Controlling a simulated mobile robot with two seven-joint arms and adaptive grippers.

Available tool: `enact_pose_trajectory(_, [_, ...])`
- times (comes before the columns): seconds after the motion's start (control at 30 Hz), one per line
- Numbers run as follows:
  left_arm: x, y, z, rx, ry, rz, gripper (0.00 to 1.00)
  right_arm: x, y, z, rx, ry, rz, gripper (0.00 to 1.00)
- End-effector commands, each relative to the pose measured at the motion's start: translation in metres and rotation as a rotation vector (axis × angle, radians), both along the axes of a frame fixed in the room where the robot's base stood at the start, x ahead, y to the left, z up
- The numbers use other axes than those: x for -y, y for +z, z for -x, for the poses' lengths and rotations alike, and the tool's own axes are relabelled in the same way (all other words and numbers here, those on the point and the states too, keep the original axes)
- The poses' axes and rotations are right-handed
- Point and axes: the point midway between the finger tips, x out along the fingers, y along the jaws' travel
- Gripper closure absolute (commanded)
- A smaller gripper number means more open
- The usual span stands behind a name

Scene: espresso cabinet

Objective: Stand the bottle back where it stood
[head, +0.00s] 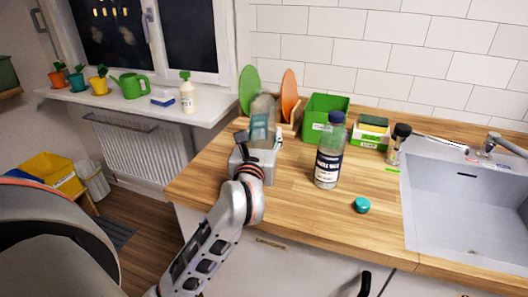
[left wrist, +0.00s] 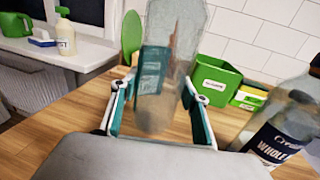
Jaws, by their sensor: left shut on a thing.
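My left gripper (head: 258,140) is shut on a clear bottle (head: 262,106) with a teal label. The bottle is roughly upright, near the back left of the wooden counter (head: 290,208). In the left wrist view the bottle (left wrist: 176,40) stands between the two fingers, its lower end in front of the counter. I cannot tell whether its base touches the wood. Its top shows no cap. A teal cap (head: 361,205) lies near the front. My right gripper is out of view.
Behind the held bottle is a rack with a green plate (head: 249,88) and an orange plate (head: 289,94). A green box (head: 323,120), a smaller box with sponges (head: 371,131), a dark-topped jar (head: 398,144) and the sink (head: 465,205) are farther right.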

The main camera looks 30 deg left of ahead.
Motion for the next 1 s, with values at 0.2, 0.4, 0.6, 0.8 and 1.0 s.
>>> enact_pose_trajectory(0.2, [0.0, -0.024, 0.0, -0.002, 0.001, -0.002, 0.9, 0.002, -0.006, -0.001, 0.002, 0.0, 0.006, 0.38])
enact_pose_trajectory(0.4, [0.0, -0.043, 0.0, 0.001, 0.0, -0.002, 0.9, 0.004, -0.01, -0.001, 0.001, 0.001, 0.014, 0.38])
enact_pose_trajectory(0.6, [0.0, -0.042, 0.0, 0.005, 0.0, -0.003, 0.9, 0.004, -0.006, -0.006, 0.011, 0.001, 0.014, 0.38])
enact_pose_trajectory(0.8, [0.0, -0.046, 0.0, 0.003, 0.0, -0.003, 0.9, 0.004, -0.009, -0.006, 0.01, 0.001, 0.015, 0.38])
enact_pose_trajectory(1.0, [0.0, -0.046, 0.0, 0.002, 0.0, -0.001, 0.38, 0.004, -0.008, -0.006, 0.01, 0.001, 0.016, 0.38])
